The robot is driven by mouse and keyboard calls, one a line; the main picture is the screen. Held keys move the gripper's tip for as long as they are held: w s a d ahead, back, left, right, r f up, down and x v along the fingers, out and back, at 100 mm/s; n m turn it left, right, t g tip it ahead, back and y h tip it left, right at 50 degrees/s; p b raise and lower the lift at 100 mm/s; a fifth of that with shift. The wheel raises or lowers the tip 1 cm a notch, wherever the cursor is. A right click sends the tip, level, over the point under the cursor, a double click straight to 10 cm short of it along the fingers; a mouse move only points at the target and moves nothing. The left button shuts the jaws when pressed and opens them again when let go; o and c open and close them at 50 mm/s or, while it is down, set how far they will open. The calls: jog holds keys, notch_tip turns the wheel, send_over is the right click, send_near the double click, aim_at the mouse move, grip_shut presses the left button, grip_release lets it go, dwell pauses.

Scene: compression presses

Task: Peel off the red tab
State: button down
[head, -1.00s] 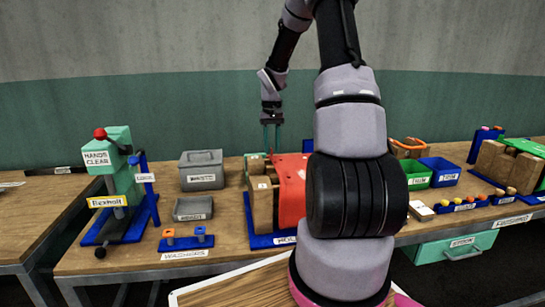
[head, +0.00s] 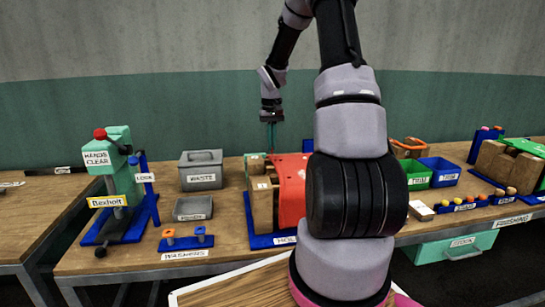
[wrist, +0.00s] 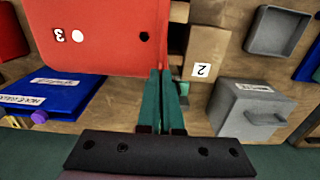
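The red tab (head: 291,188) is a broad red sheet over the front and top of a wooden block on the workbench. In the wrist view the red tab (wrist: 95,35) carries a label "3" and two round spots, one white and one dark. My gripper (head: 271,150) points down at the far top edge of the red tab. In the wrist view its teal fingers (wrist: 161,72) are together, tips overlapping the near right corner of the red sheet. I cannot tell whether any of the sheet is between the tips.
A wooden block labelled "2" (wrist: 203,66) stands beside the red sheet. A grey waste bin (head: 201,172) and a grey tray (head: 193,208) are to the left, with a green press (head: 122,178) beyond. Green (head: 418,180) and blue bins (head: 440,172) stand right of my arm.

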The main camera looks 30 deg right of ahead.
jog(key=shift+r, duration=2.6)
